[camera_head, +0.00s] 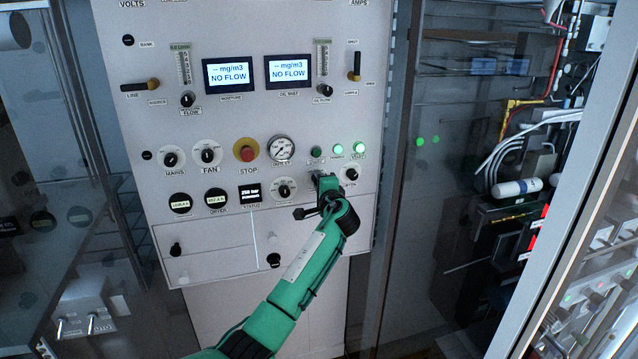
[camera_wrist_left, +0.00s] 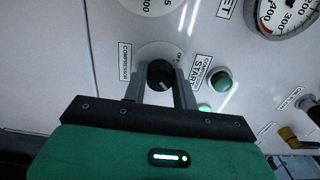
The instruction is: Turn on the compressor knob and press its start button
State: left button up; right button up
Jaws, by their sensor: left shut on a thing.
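The compressor knob (camera_wrist_left: 159,74) is a black round knob on a pale disc, with a COMPRESSOR label beside it in the left wrist view. My left gripper (camera_head: 322,183) is at the panel, its two fingers on either side of the knob and shut on it. In the head view the gripper hides the knob. The green button labelled COMPRESSOR START (camera_wrist_left: 222,82) is right of the knob in the left wrist view. In the head view this start button (camera_head: 316,152) is just above my gripper and looks dark. My right gripper is not in view.
Two lit green lamps or buttons (camera_head: 337,149) sit right of the start button. A gauge (camera_head: 281,149), a red stop button (camera_head: 246,150) and several black knobs are left of it. A small knob (camera_head: 351,174) is close right of my gripper. Glass-fronted cabinets flank the panel.

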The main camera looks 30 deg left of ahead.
pick_arm(q)
jog(key=o, duration=1)
jog(key=shift+d, duration=0.1)
jog(key=b+v, duration=0.6)
jog(key=v, duration=0.7)
jog(key=shift+s+d, duration=0.2)
jog(key=shift+s, duration=0.05)
jog(key=shift+f, duration=0.1)
